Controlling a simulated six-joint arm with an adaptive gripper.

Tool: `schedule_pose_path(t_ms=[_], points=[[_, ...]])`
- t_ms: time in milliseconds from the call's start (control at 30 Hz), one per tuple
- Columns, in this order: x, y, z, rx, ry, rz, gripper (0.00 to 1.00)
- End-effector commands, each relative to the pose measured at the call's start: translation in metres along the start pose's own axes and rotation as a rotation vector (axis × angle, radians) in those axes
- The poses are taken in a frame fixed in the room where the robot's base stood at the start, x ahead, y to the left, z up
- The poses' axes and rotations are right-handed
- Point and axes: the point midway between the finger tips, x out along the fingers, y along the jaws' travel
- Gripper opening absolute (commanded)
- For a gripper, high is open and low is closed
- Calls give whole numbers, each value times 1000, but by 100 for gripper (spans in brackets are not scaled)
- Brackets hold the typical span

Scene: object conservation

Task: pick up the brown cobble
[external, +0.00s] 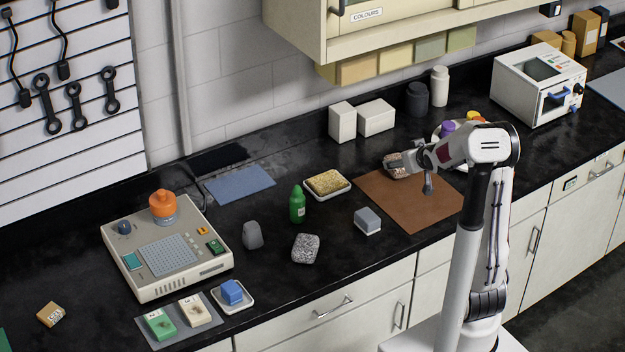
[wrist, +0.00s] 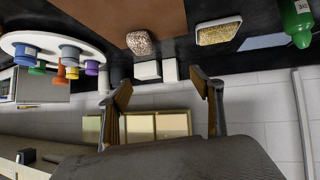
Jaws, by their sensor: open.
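The brown cobble (external: 398,170) is a speckled, rounded stone at the back left of the brown mat (external: 425,212). In the wrist view the cobble (wrist: 139,43) shows whole, above and beyond my fingertips, apart from them. My gripper (external: 412,172) is over the mat, close to the cobble in the external view, where it partly covers it. In the wrist view my gripper (wrist: 162,88) has its two fingers spread wide with nothing between them.
White boxes (external: 375,117) stand behind the mat. A grey speckled stone (external: 305,248) lies farther left. Coloured jars (wrist: 68,55) stand on a white round stand.

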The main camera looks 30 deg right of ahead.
Motion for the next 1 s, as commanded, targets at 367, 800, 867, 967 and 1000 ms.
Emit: schedule_pose_path(t_ms=[367, 800, 867, 967, 1000], points=[[70, 28, 4, 22, 100, -11, 65], [133, 54, 26, 67, 221, -49, 65], [138, 56, 29, 74, 234, -54, 65], [144, 58, 32, 80, 249, -61, 65], [146, 59, 33, 81, 254, -62, 65]])
